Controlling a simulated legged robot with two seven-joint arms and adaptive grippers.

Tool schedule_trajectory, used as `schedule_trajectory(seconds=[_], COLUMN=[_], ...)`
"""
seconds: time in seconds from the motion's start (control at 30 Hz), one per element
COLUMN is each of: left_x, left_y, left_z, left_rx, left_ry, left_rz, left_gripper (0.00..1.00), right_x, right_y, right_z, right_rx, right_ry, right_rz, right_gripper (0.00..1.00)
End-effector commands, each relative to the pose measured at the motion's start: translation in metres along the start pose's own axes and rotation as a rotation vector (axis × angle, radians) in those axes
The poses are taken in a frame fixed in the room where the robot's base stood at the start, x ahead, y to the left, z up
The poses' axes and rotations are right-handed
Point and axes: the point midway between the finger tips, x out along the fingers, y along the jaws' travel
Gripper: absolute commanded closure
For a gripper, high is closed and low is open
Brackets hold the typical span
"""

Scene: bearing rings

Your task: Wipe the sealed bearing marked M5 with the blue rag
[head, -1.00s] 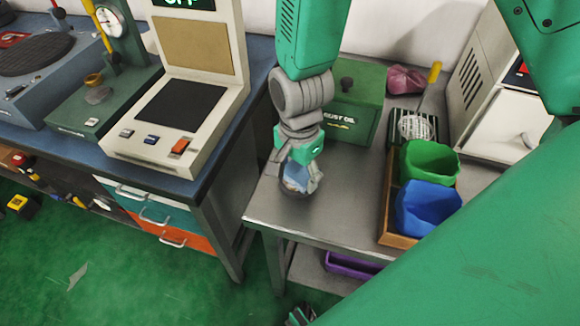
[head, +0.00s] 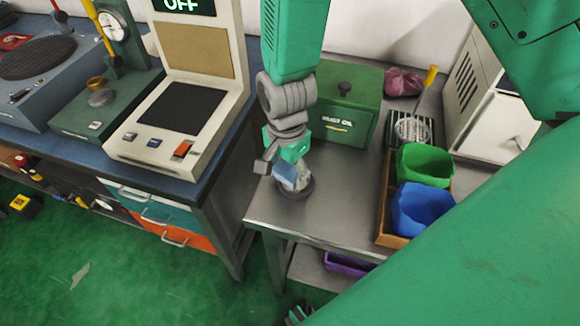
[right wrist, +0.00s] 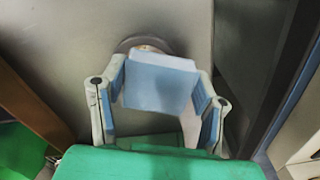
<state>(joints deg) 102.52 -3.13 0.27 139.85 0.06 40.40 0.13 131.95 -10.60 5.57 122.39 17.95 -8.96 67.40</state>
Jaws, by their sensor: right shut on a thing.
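My right gripper (head: 283,176) is shut on a pale blue cloth, the blue rag (right wrist: 160,85), which spans between its fingers in the right wrist view. In the head view the gripper is low over the front left part of the steel table, tilted. A round grey bearing ring (head: 308,190) lies on the table right under the rag; it also shows in part behind the rag in the right wrist view (right wrist: 125,44). The rag and fingers hide much of it. Rag and ring look to be touching, but I cannot be sure. No M5 mark is readable.
A green rust oil box (head: 350,112) stands behind my gripper. A wooden tray (head: 383,215) with a green bin (head: 425,165) and a blue bin (head: 422,210) is to the right. A pink cloth (head: 404,82) lies at the back. Table between is clear.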

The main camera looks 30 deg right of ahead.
Motion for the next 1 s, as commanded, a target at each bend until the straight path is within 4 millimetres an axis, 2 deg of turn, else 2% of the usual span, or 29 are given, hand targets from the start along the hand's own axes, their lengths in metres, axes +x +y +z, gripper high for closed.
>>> schedule_trajectory(seconds=[0.7,1.0], left_x=[-0.006,-0.01], left_y=[0.0,0.0], left_z=[0.0,-0.001], left_rx=[0.0,0.0], left_ry=[0.0,0.0], left_rz=[0.0,0.0], left_gripper=[0.26,0.26], right_x=[-0.002,-0.002], right_y=[0.027,0.021], right_z=[-0.012,-0.008], right_rx=[0.001,-0.001], right_ry=[0.0,0.001], right_rz=[-0.001,-0.001], right_gripper=[0.68,0.68])
